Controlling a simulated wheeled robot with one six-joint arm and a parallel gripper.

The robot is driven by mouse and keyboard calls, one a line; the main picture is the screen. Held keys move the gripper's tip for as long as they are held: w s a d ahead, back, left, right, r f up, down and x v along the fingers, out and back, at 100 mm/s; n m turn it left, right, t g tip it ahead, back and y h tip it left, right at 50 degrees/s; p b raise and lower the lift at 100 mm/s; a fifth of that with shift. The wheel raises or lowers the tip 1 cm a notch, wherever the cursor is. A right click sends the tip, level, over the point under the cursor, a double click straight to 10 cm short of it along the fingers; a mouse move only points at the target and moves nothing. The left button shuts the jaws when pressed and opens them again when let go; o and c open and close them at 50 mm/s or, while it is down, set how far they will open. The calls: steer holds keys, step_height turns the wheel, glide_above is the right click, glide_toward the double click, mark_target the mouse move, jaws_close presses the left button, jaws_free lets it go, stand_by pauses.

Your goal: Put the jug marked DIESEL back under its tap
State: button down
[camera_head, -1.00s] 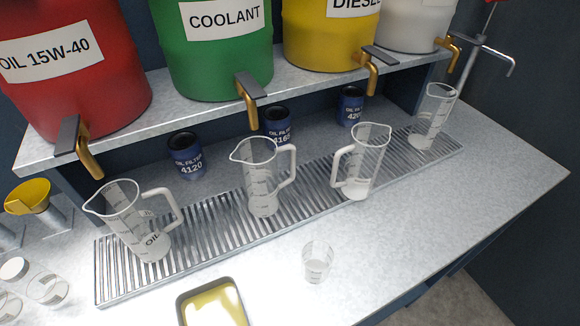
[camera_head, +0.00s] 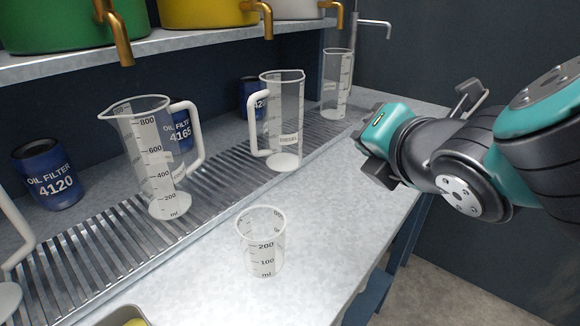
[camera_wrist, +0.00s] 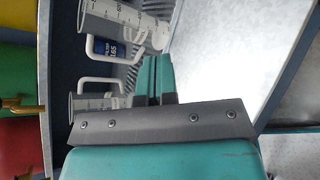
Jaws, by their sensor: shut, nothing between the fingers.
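A clear jug with a white handle on its left (camera_head: 285,120) stands upright on the slatted drip grate below the yellow drum's tap (camera_head: 264,18). Part of a third jug (camera_head: 8,292) shows at the left edge. My gripper (camera_head: 370,155) is shut and empty, to the right of the handled jugs and apart from them. In the wrist view its fingers (camera_wrist: 155,78) are together, with jugs beyond to the left.
A clear handleless cylinder (camera_head: 337,88) stands at the grate's far end. A small beaker (camera_head: 260,245) stands on the front counter. Blue oil filters (camera_head: 48,175) stand behind the grate. A tray corner (camera_head: 115,316) shows at the bottom. The counter right of the beaker is clear.

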steer(key=s+a+f+n+t+y+b, duration=0.1)
steer(key=a+f+n+t+y+b, duration=0.15)
steer(key=a+n+b, duration=0.45)
steer(key=n+y+p, duration=0.1)
steer(key=n+p, duration=0.3)
steer(key=p, duration=1.4)
glide_toward(288, 108)
steer(key=shift+t, duration=0.35)
steer(key=x, duration=0.6)
steer(key=shift+w+a, duration=0.15)
steer(key=shift+w+a+f, duration=0.3)
steer(key=shift+w, duration=0.2)
